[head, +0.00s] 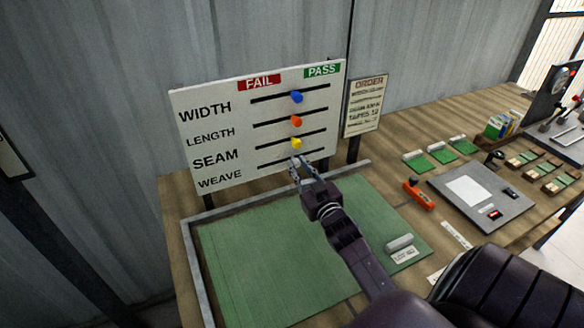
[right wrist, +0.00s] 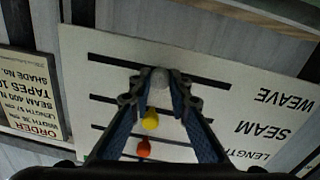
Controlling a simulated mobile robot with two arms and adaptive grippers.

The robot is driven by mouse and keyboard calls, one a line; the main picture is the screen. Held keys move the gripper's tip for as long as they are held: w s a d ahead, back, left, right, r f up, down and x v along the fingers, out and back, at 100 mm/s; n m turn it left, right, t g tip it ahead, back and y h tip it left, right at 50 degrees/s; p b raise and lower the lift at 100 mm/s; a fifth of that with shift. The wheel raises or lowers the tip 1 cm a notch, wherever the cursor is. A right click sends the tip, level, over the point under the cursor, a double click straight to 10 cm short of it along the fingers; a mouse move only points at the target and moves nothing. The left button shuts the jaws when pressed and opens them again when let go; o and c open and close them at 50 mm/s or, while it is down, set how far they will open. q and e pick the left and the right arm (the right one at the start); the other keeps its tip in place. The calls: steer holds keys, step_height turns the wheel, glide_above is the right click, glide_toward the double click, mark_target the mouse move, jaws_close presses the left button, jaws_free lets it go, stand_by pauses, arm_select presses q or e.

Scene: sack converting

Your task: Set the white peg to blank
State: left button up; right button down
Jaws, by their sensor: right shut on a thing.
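The white board (head: 225,130) stands upright at the back of the green mat, with FAIL and PASS headings and slots for WIDTH, LENGTH, SEAM and WEAVE. The white peg (right wrist: 160,78) sits near the middle of the WEAVE slot (right wrist: 205,78). My right gripper (head: 302,163) is shut on it; in the head view the fingers largely hide the peg. The blue peg (head: 297,97), orange peg (head: 296,121) and yellow peg (head: 296,143) stand near the middle of the slots above. My left gripper is out of view.
The green mat (head: 265,255) is mostly clear below my right arm. An order sheet (head: 364,106) stands right of the board. A grey roll (head: 399,243), an orange-handled tool (head: 419,195) and a grey panel (head: 482,200) lie to the right.

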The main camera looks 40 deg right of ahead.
steer(key=c, duration=1.8)
jaws_free()
steer(key=shift+o, duration=0.2)
steer(key=v, duration=1.2)
